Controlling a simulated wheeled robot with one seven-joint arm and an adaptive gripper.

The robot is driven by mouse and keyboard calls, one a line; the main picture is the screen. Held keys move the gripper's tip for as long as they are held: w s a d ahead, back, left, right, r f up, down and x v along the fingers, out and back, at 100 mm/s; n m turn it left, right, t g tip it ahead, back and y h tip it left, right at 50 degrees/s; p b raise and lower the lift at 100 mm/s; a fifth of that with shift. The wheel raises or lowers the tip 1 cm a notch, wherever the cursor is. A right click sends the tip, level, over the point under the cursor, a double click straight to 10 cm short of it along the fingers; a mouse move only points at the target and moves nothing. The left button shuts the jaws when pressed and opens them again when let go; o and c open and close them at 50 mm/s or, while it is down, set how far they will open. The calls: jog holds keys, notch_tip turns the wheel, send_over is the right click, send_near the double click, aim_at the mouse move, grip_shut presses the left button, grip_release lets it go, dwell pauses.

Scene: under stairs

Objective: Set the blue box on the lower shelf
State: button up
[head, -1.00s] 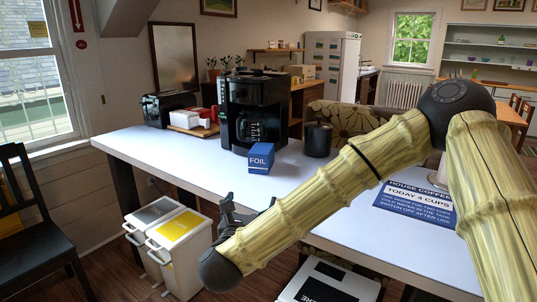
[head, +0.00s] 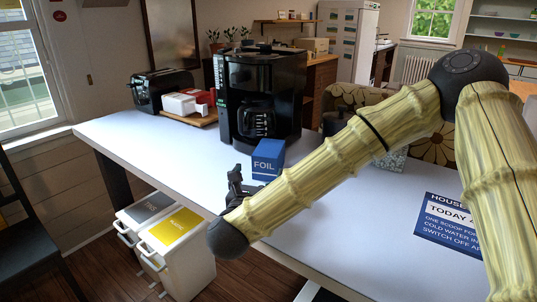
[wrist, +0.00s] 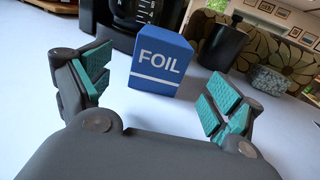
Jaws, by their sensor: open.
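The blue box (head: 268,160), marked FOIL, stands upright on the white table, just in front of the coffee maker. In the wrist view the blue box (wrist: 160,62) is centred beyond the fingertips, its labelled face towards me. My gripper (wrist: 160,88) is open and empty, with a teal-padded finger to each side of the view and a gap before the box. In the head view my gripper (head: 238,186) is just left of and nearer than the box, partly hidden by my arm. A wooden wall shelf (head: 287,21) shows at the back; I cannot tell whether it is the lower shelf.
The coffee maker (head: 262,95) stands close behind the box. A toaster (head: 162,88) is farther left on the white table (head: 150,140). A dark canister (wrist: 222,47) is right of the box. Two bins (head: 170,245) stand below the table's near edge. A blue sign (head: 447,225) lies right.

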aim_at(269, 155)
jog(key=shift+r+p+x, duration=0.15)
jog(key=shift+p+x, duration=0.15)
jog(key=shift+x, duration=2.45)
jog(key=shift+r+p+x, duration=0.2)
jog(key=shift+p+x, duration=0.1)
jog(key=shift+x, duration=2.5)
jog(key=shift+s, duration=0.15)
jog(key=c, duration=1.1)
jog(key=shift+r, duration=0.15)
jog(key=shift+c, duration=0.5)
